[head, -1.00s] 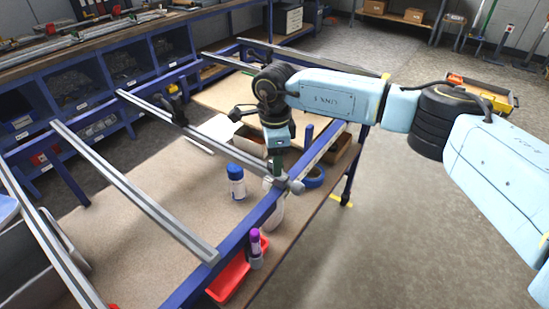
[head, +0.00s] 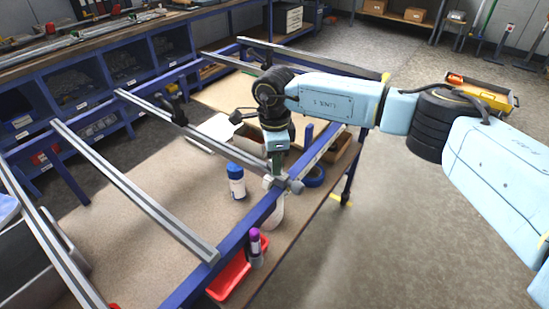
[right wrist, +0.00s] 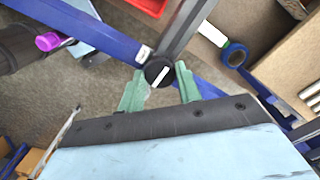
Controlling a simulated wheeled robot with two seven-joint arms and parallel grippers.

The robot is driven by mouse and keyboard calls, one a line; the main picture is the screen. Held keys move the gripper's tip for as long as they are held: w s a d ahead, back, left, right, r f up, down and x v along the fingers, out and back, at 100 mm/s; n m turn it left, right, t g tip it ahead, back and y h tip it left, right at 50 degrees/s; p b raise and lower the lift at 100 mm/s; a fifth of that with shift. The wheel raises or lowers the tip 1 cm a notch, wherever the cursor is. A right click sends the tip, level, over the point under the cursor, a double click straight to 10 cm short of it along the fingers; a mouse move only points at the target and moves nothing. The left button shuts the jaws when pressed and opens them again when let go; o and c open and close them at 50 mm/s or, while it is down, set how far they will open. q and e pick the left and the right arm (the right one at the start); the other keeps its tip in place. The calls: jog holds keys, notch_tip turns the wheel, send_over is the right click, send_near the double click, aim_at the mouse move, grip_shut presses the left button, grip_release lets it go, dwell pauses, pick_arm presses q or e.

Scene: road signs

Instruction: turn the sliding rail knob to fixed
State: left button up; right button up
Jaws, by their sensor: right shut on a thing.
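The knob (right wrist: 158,71) is round and black with a white pointer line. In the right wrist view it sits where a grey rail (right wrist: 187,28) meets the blue frame beam (right wrist: 100,32). The pointer line slants up to the right. My right gripper (right wrist: 160,84) has its green fingers on either side of the knob and is shut on it. In the head view the right gripper (head: 277,164) points down at the rail end, and the knob is hidden there. A small white label (right wrist: 143,54) lies beside the knob; its text is too small to read. My left gripper is not in view.
A blue-capped bottle (head: 236,182), a blue tape roll (head: 314,176) and a red tray (head: 229,275) are near the beam. A purple-topped item (head: 255,245) stands at the tray. More grey rails (head: 130,188) cross the frame to the left. Open floor lies right.

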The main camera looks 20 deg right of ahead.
jog(key=m, duration=0.4)
jog(key=shift+m, duration=0.4)
jog(key=m, duration=0.4)
jog(key=shift+r+m, duration=0.1)
jog(key=shift+m, duration=0.2)
jog(key=m, duration=0.4)
jog(key=shift+m+p, duration=0.35)
jog(key=shift+m, duration=1.75)
jog(key=o, duration=1)
jog(key=shift+c, duration=0.2)
